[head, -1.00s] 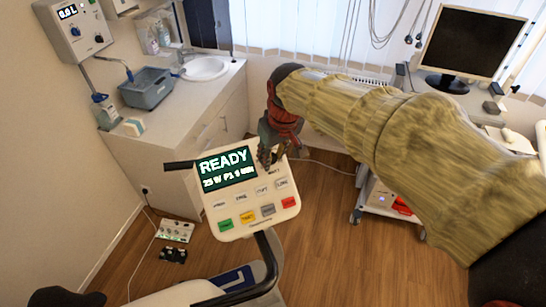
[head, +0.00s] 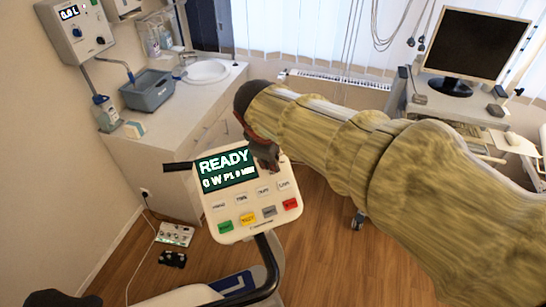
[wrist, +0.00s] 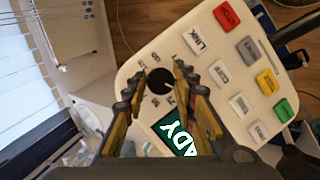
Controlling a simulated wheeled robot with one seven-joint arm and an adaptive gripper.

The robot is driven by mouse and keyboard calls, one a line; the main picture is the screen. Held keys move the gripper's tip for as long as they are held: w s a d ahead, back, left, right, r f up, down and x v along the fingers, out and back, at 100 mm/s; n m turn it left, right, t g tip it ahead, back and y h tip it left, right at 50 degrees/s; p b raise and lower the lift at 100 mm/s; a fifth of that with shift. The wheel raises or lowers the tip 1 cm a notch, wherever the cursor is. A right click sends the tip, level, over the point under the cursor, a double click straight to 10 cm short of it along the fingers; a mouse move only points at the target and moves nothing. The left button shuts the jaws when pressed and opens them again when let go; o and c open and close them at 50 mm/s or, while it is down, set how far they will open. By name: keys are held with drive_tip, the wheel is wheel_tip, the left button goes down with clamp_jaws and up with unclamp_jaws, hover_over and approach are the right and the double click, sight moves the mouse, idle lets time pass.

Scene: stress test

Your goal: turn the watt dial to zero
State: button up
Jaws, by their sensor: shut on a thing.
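The white ergometer console (head: 270,222) stands upright on its post, with a green screen (head: 224,169) reading READY and 0 W. The watt dial (wrist: 159,82) is a black round knob beside the screen, seen in the wrist view. My gripper (wrist: 160,72) is shut on the dial, with one finger on each side of it. In the head view my gripper (head: 266,158) is at the console's top right corner and hides the dial.
Coloured and white buttons, such as the red one (head: 290,204), lie below the dial. A black handlebar (head: 270,262) is under the console. A sink counter (head: 165,135) stands behind on the left, and a monitor desk (head: 470,105) on the right.

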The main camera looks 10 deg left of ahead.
drive_tip(key=shift+n, duration=0.3)
idle(0.4)
drive_tip(key=o, duration=1)
drive_tip(key=shift+o, duration=0.6)
drive_tip(key=shift+r, duration=0.1)
drive_tip(key=v, duration=1.1)
drive_tip(key=shift+s+r, duration=0.25)
drive_tip(key=shift+s, duration=0.15)
